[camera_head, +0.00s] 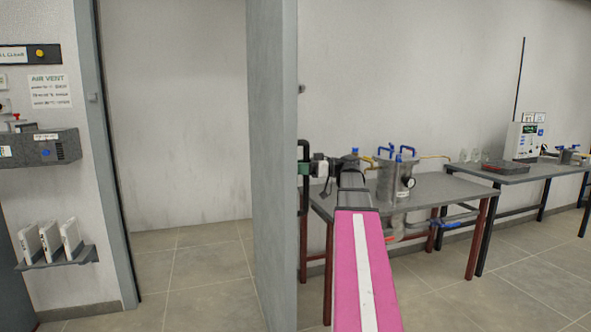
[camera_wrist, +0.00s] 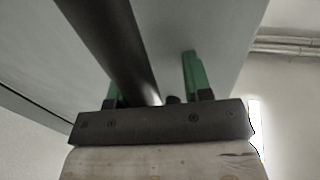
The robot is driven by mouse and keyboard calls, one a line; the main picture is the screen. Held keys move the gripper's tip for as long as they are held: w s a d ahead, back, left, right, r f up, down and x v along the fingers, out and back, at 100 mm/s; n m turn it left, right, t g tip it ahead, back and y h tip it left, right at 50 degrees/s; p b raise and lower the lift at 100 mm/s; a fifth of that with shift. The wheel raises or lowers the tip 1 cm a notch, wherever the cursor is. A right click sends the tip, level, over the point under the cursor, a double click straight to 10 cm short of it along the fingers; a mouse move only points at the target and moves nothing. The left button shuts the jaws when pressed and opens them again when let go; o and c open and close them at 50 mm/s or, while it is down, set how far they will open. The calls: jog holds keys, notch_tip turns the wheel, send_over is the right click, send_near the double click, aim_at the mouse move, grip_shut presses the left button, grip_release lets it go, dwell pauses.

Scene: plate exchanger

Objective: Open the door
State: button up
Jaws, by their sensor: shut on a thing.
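The grey door (camera_head: 272,180) stands open, seen at a steep angle, with a wide gap between it and the grey door frame (camera_head: 103,150) on the left. A dark vertical bar handle (camera_head: 303,225) is on the door's right-hand face; it also crosses the wrist view (camera_wrist: 115,40) at a slant. My gripper (camera_head: 305,169) is at the upper part of the handle. In the wrist view its green fingers (camera_wrist: 153,80) lie on either side of the bar, shut on it. The door's pale panel (camera_wrist: 165,25) fills much of that view behind the fingers.
Through the doorway are a bare wall (camera_head: 180,110) and clear tiled floor (camera_head: 200,265). A grey table (camera_head: 455,187) with a metal vessel (camera_head: 395,178) stands right of the door, beyond my arm. A shelf with white binders (camera_head: 60,258) is on the left wall.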

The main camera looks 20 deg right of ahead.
jog(key=shift+s+f+g, duration=0.15)
jog(key=shift+s+g, duration=0.15)
jog(key=shift+s, duration=0.45)
jog(key=o, duration=0.7)
jog(key=shift+d, duration=0.1)
jog(key=shift+w+d, duration=0.1)
jog(key=shift+d, duration=0.05)
